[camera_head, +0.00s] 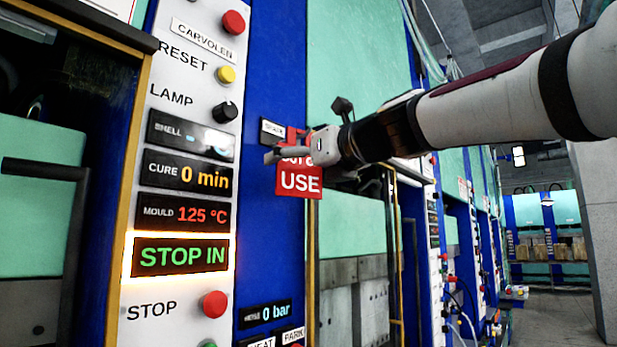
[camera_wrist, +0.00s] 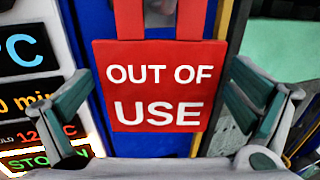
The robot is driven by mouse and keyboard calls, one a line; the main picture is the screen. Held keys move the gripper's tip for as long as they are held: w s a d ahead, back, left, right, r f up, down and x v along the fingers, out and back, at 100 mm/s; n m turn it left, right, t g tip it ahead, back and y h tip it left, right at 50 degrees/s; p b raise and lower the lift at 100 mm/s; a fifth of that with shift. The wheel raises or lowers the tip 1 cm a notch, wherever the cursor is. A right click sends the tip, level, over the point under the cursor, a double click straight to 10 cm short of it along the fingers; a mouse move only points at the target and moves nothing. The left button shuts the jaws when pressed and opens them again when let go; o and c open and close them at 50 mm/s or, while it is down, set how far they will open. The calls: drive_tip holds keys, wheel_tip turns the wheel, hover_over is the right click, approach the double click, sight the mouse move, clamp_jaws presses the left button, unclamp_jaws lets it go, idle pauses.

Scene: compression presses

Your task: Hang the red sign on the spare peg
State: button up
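The red sign (camera_wrist: 160,98), lettered OUT OF USE in white, shows upright and face-on in the wrist view. Two red straps rise from its top past the picture edge. In the camera_head view the sign (camera_head: 299,184) is against the blue press upright, just below a small white label (camera_head: 272,128); my gripper covers its upper part. My gripper (camera_head: 279,154) is in front of it. In the wrist view its two fingers (camera_wrist: 160,72) are spread wide, one beside each side edge of the sign, with tips very close to the edges. The peg is hidden.
A control panel (camera_head: 153,220) with buttons and lit displays stands left of the sign. A pale green press panel (camera_head: 352,60) is to the right, with a yellow rail (camera_head: 393,235) below. More presses line the aisle; the floor (camera_head: 550,320) at far right looks clear.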

drive_tip(key=v, duration=1.2)
drive_tip(key=s+d+f+n+g+h, duration=0.3)
drive_tip(key=s+d+f+n, duration=0.2)
drive_tip(key=f+n, duration=0.4)
drive_tip(key=s+d+f+n+g+h, duration=0.3)
drive_tip(key=s+f+n, duration=0.5)
drive_tip(key=f, duration=1.2)
drive_tip(key=s+d+f+n+g+h, duration=0.2)
drive_tip(key=s+d+f+n+h, duration=0.2)
drive_tip(key=f+n, duration=0.7)
drive_tip(key=s+d+f, duration=0.2)
drive_tip(key=s+f, duration=0.1)
drive_tip(key=shift+d+f+n+g+h, duration=0.3)
drive_tip(key=shift+d+f+g+h, duration=0.05)
drive_tip(key=shift+g+h, duration=0.05)
